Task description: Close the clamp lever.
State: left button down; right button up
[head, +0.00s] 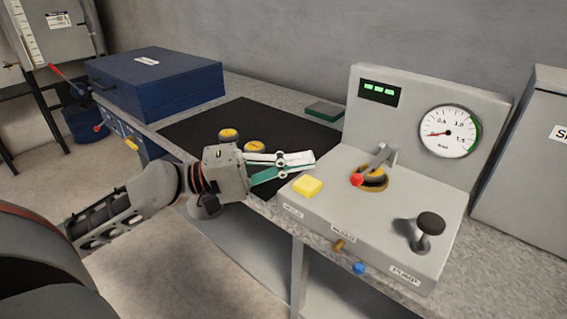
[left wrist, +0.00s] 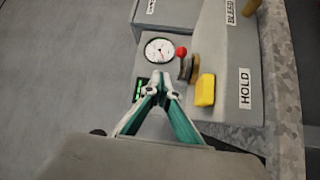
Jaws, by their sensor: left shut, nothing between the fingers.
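The clamp lever is a grey arm (head: 380,158) with a red knob (head: 357,180). It sits over a round yellow-and-brass piece (head: 372,178) in an opening in the top of the grey control box (head: 320,202). The red knob also shows in the left wrist view (left wrist: 181,51), beside brown discs (left wrist: 190,68). My left gripper (head: 312,160) is shut and empty, with white and green fingers. Its tips are above the box's back left part, left of the lever and apart from the knob. In the left wrist view the tips (left wrist: 164,84) point towards the gauge side. My right gripper is not in view.
A yellow block (head: 307,187) by the HOLD label lies just below my left fingers. A black pump knob (head: 430,224) stands at the box's right. The upright panel carries a gauge (head: 449,131) and green display (head: 381,90). A black mat (head: 290,131) and blue case (head: 155,85) are behind.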

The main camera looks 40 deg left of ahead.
pick_arm(q)
jog(key=shift+v, duration=1.55)
